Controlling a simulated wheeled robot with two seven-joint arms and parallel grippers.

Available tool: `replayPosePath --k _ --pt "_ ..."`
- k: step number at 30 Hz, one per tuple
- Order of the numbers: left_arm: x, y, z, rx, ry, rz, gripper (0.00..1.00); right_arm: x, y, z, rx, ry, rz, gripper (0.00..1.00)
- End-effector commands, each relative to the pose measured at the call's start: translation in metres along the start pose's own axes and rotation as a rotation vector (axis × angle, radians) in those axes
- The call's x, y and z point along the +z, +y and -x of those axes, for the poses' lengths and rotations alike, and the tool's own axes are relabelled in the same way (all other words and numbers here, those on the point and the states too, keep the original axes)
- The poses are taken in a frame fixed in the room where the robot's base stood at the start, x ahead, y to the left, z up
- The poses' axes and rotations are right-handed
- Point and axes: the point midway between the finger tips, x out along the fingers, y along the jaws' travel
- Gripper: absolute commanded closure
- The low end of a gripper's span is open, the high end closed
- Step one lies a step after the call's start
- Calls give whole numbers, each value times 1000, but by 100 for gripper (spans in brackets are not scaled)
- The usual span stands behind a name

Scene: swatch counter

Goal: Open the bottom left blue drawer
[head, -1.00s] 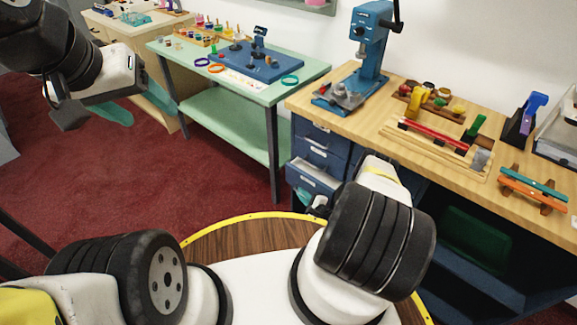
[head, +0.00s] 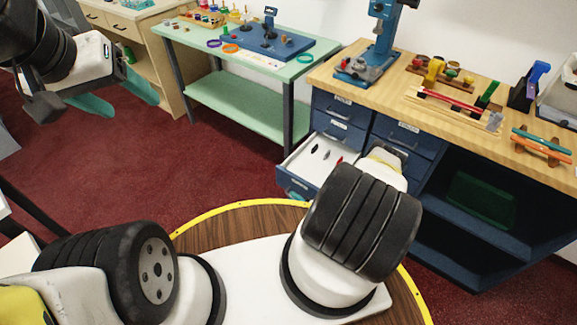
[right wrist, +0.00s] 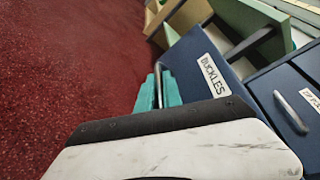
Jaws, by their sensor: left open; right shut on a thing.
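The bottom left blue drawer (head: 303,174) is pulled well out of the counter. Its pale inside shows, with a few small dark and red pieces in it. In the right wrist view its blue front (right wrist: 198,62) carries a label reading BUCKLES. My right gripper (right wrist: 159,88) is shut on the drawer's grey handle, with teal fingers around it. In the head view only a bit of its teal fingers (head: 296,194) shows at the drawer front. My left gripper (head: 116,96) is open and empty at the upper left, away from the drawer.
Closed blue drawers (head: 340,112) sit above the open one and to its right. The wooden counter top (head: 400,95) holds a blue press (head: 383,35) and several small parts. A green table (head: 235,98) stands to the left. Red carpet lies free before it.

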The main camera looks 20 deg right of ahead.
Motion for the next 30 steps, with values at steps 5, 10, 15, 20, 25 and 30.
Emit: replayPosePath --k 5,10,15,20,25,30 --pt "0 0 0 0 0 0 35 5 4 2 -1 2 -1 100" --pt "0 0 0 0 0 0 35 5 4 3 0 2 -1 100" --pt "0 0 0 0 0 0 35 5 4 3 0 2 -1 100" --pt "0 0 0 0 0 0 35 5 4 2 0 2 -1 81" --pt "0 0 0 0 0 0 35 6 4 2 0 1 0 81" --pt "0 0 0 0 0 0 35 5 4 13 1 2 0 81"
